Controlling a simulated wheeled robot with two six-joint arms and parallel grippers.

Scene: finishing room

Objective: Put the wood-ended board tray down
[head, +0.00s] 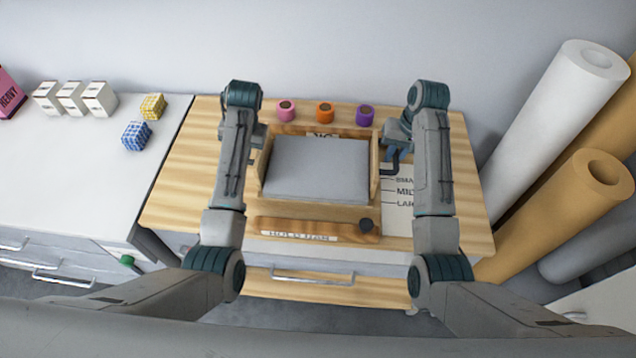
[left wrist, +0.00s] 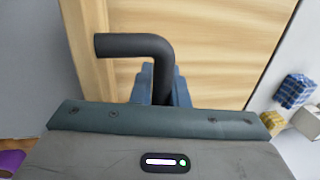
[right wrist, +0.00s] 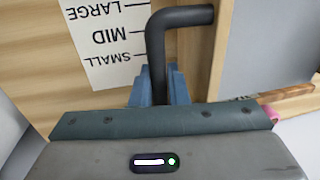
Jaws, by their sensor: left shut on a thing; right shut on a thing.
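The wood-ended board tray (head: 374,165) is at the middle of the wooden bench, with pale wooden walls and a grey board inside. It looks level; I cannot tell whether its underside touches the bench top. My left gripper (head: 257,137) is at its left side, and the left wrist view shows the fingers (left wrist: 160,88) shut on a black bent handle (left wrist: 135,46). My right gripper (head: 391,155) is at its right side, and the right wrist view shows the fingers (right wrist: 158,88) shut on the other black handle (right wrist: 180,18). The bench surface under the tray is hidden.
Pink (head: 286,110), orange (head: 325,112) and purple (head: 365,114) rolls stand behind the tray. A size card (head: 404,200) lies at its right. Large rolls (head: 560,100) lean at the right. A white counter (head: 80,180) is left.

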